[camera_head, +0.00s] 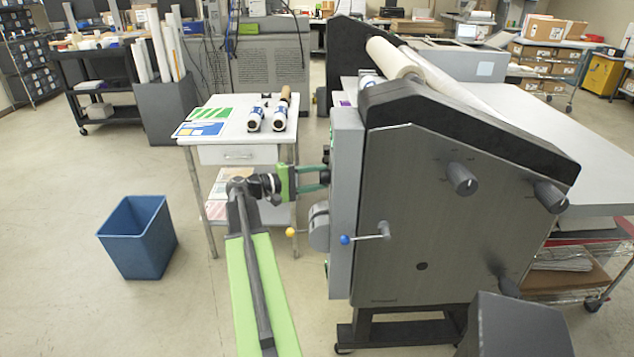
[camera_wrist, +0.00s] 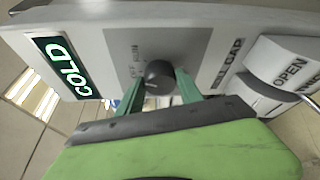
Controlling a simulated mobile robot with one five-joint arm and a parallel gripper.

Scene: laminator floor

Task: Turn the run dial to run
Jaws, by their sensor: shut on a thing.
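The run dial (camera_wrist: 159,74) is a dark round knob on a grey plate of the laminator's side panel (camera_wrist: 205,50). The labels OFF and RUN are printed beside it in the wrist view. My gripper (camera_wrist: 160,86) has its two green fingers on either side of the knob, shut on it. I cannot tell for sure which label the dial points at.
A lit green COLD sign (camera_wrist: 68,67) and a grey part marked OPEN (camera_wrist: 285,68) flank the dial. Below my gripper are a crank with a blue ball (camera_head: 345,239) and a yellow ball (camera_head: 290,232). A blue bin (camera_head: 138,237) and white table (camera_head: 225,128) stand left.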

